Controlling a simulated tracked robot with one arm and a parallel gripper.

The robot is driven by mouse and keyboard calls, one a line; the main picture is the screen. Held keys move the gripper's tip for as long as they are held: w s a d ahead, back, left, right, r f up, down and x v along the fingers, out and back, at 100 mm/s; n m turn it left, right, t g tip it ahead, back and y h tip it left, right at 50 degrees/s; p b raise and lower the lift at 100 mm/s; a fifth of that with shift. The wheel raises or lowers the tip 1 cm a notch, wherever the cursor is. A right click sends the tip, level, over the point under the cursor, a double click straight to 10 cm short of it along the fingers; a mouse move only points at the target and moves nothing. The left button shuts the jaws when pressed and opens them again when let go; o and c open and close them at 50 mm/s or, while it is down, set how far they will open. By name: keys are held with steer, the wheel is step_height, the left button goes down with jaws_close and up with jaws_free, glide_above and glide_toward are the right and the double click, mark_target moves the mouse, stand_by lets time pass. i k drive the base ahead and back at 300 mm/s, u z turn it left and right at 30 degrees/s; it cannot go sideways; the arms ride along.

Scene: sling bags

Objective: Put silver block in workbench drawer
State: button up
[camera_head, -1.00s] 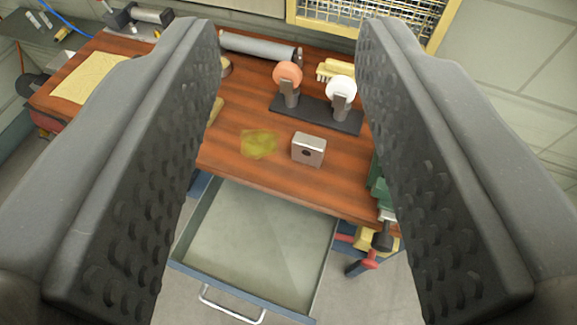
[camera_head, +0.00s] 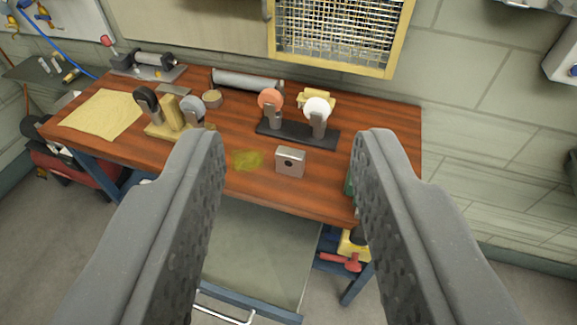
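The silver block (camera_head: 290,161) is a small metal cube with a dark round hole in its front face. It sits on the wooden workbench top (camera_head: 330,190), near the front edge. The workbench drawer (camera_head: 262,250) is pulled open below the bench top and its visible floor is bare. Its handle (camera_head: 222,309) shows at the bottom; the left part of the drawer is hidden behind a finger. My gripper (camera_head: 288,150) is open and empty. In the picture the block appears between its two fingers, beyond them and touching neither.
A dark stand with an orange and a white disc (camera_head: 297,131) is just behind the block. A yellow-green smear (camera_head: 247,160) lies left of it. A wooden stand (camera_head: 172,118) and a grey roll (camera_head: 247,79) are farther back. A green item (camera_head: 349,181) is partly hidden at right.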

mark_target(251, 246)
steer(key=z, duration=0.05)
steer(key=i, duration=0.9)
steer(key=u, duration=0.05)
